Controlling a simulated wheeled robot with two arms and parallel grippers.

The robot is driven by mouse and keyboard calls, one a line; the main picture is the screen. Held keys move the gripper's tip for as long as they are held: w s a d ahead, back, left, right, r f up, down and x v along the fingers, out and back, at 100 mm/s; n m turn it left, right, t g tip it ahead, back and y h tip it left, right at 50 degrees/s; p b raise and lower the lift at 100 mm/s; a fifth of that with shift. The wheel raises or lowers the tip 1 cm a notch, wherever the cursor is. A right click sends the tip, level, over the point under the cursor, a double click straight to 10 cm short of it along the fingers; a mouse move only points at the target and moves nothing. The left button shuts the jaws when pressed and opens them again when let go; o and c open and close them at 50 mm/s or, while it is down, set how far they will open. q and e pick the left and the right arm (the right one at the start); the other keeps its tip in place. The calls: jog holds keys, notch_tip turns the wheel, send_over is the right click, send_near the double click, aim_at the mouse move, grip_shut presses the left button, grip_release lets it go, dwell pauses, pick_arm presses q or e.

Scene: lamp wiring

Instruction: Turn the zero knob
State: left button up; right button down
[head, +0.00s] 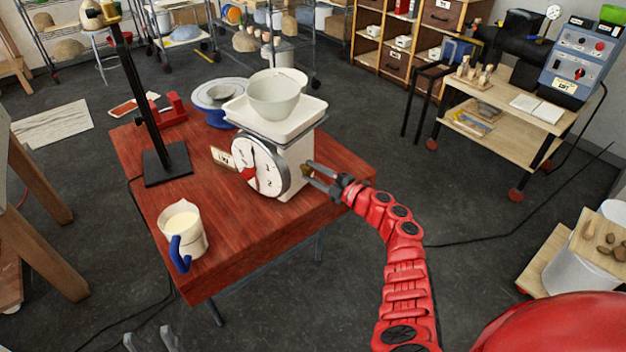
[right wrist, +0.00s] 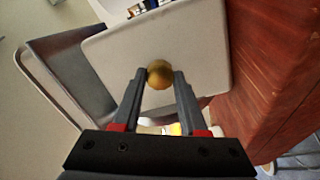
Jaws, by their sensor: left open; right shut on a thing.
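A kitchen scale (head: 292,160) with a round white dial (head: 258,167) stands on the red-brown wooden table (head: 225,245). Its zero knob (head: 305,169) is a small brass ball on the right side of the housing. In the right wrist view the knob (right wrist: 160,75) sits between the fingertips, in front of the pale side of the scale. My right gripper (head: 310,174) is shut on the knob. My left gripper (head: 150,341) is open and empty at the bottom edge, away from the scale, only partly in view.
A white bowl (head: 273,97) rests in the scale's tray (head: 300,123). A jug with a blue handle (head: 184,230) stands at the table's front left. A black stand (head: 166,163) and a small sign (head: 223,158) stand left of the scale. Bare tabletop lies in front.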

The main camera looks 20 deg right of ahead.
jog(key=shift+n+b, duration=0.5)
jog(key=shift+c, duration=2.2)
grip_release()
jog(key=b+v, duration=0.2)
jog(key=v, duration=1.5)
jog(key=shift+s, duration=0.2)
